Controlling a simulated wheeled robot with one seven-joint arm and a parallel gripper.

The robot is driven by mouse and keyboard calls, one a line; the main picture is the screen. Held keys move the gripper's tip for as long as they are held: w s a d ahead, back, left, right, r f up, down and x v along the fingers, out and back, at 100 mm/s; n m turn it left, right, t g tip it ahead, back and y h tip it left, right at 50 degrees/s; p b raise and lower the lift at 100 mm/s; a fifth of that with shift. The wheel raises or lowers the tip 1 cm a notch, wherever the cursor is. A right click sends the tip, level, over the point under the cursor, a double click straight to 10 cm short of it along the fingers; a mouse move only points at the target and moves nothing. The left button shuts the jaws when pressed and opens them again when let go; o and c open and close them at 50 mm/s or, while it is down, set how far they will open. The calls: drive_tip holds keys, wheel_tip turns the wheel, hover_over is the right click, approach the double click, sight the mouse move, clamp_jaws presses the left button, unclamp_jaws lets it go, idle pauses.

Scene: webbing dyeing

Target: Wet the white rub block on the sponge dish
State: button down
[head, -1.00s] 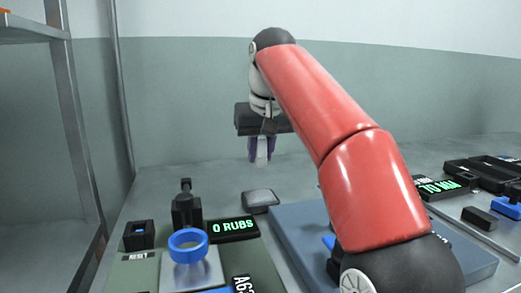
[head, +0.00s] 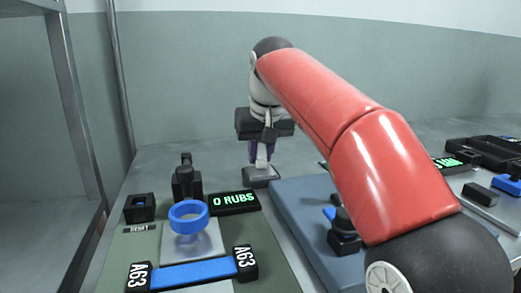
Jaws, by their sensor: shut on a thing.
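My gripper (head: 262,151) is shut on the white rub block (head: 261,165), which shows as a small pale piece below the dark purple fingers. The gripper points down at the back of the bench. The sponge dish (head: 262,182) is a small dark-grimmed, grey-topped square on the bench right under the block. The block's lower end overlaps the dish in the picture. I cannot tell whether it touches the sponge or hangs just above it. The far side of the dish is hidden.
A display (head: 234,203) reading "0 RUBS" stands in front of the dish, beside a blue ring (head: 188,216) and a blue bar (head: 194,274) marked A63. A blue-grey board (head: 300,205) lies to the right, partly behind my arm. A metal rack (head: 83,120) stands at left.

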drive_tip(key=shift+f, duration=0.6)
idle(2.1)
drive_tip(key=shift+r+p, duration=0.6)
drive_tip(key=shift+r, duration=3)
